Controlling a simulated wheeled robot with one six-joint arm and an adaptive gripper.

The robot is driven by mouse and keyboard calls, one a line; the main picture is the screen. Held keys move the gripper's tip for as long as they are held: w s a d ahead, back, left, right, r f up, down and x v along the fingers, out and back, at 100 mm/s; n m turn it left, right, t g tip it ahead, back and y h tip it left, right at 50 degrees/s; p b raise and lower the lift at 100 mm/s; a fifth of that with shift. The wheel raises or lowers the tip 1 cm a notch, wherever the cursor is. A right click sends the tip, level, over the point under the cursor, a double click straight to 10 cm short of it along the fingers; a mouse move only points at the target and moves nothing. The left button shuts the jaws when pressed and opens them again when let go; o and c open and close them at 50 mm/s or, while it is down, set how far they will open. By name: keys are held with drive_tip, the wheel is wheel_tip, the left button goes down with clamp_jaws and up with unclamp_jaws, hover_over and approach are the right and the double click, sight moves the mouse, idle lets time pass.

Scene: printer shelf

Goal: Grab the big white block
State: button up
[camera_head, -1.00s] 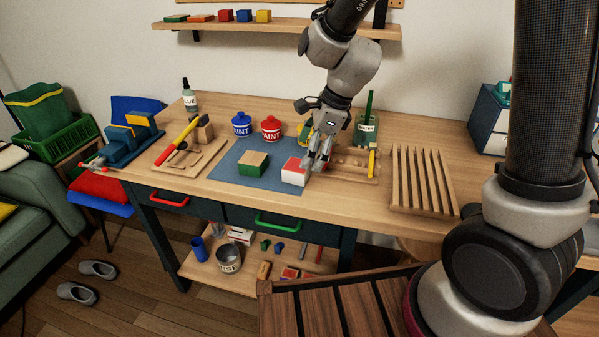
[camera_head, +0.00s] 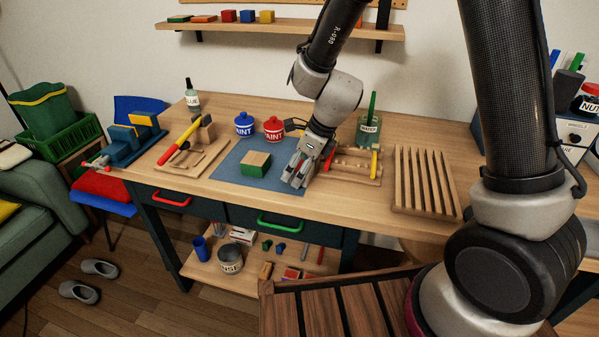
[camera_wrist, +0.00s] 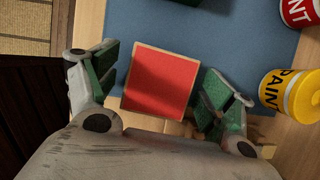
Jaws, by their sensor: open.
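The big white block has white sides and a red top in the earlier head view. In the wrist view the red top of this block (camera_wrist: 160,82) lies between the two fingers of my gripper (camera_wrist: 162,88). Its white sides do not show there. In the head view my gripper (camera_head: 297,178) points down over the right front of the blue mat (camera_head: 232,177) and hides the block. My gripper is open, with one finger on each side of the block. A gap shows on both sides, so it is not clamped.
A green block with a wooden top (camera_head: 255,163) sits left of my gripper on the mat. Blue (camera_head: 244,125) and red (camera_head: 274,129) paint jars stand behind. A yellow paint jar (camera_wrist: 291,95) is right in the wrist view. A slatted wooden rack (camera_head: 424,182) stands farther right.

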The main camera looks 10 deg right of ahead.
drive_tip(key=c, duration=1.1)
